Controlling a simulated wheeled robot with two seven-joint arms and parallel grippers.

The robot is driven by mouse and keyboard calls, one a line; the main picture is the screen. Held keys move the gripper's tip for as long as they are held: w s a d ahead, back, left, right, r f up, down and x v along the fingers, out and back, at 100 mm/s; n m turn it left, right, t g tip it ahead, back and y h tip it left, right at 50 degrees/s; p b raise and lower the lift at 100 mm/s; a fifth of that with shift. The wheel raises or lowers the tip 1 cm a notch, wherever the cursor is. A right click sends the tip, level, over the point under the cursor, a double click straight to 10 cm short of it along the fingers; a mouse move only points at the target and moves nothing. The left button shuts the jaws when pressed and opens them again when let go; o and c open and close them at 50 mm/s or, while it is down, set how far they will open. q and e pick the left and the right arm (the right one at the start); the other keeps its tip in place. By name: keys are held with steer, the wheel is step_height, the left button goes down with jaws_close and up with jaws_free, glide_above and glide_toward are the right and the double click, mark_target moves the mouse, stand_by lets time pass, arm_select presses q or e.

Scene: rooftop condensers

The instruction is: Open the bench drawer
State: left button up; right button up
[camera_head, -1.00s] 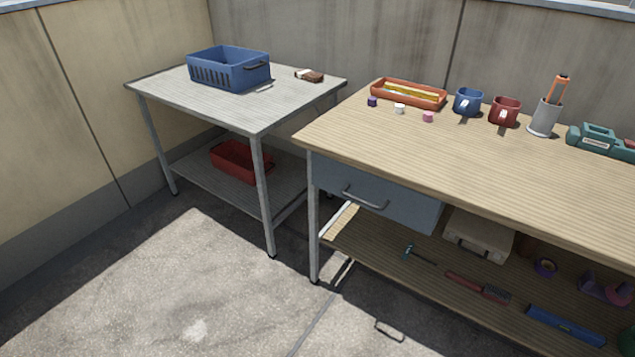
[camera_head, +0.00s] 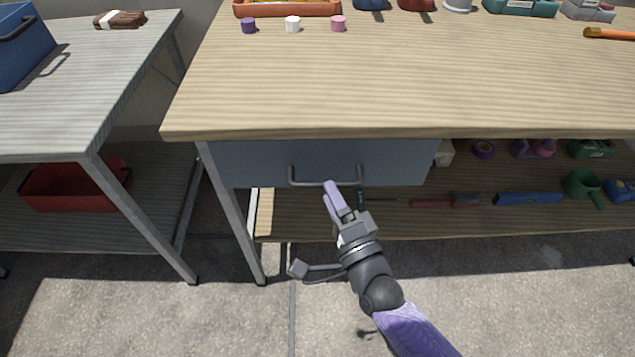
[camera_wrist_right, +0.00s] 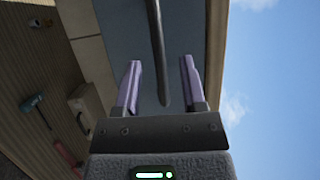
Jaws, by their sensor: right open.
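The bench drawer (camera_head: 260,163) has a blue-grey front under the wooden bench top and looks shut. Its dark bar handle (camera_head: 327,182) runs along the lower part of the front. My right gripper (camera_head: 335,193) is just in front of the handle, near its right half. In the right wrist view the two purple fingers (camera_wrist_right: 160,82) are apart, and the handle (camera_wrist_right: 158,50) runs between them in the picture. I cannot tell whether they touch it. The drawer front also shows behind it in the wrist view (camera_wrist_right: 125,30). My left gripper is not in view.
The wooden bench top (camera_head: 400,80) overhangs the drawer. A lower shelf carries a red-handled tool (camera_head: 430,203) and a blue level (camera_head: 528,199). A grey table (camera_head: 90,110) stands at the left with a red bin (camera_head: 75,187) below. The floor in front is clear.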

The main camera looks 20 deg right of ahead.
steer(key=shift+b+x, duration=0.3)
steer(key=shift+x, duration=1.3)
steer(key=shift+f, duration=0.1)
jaws_close()
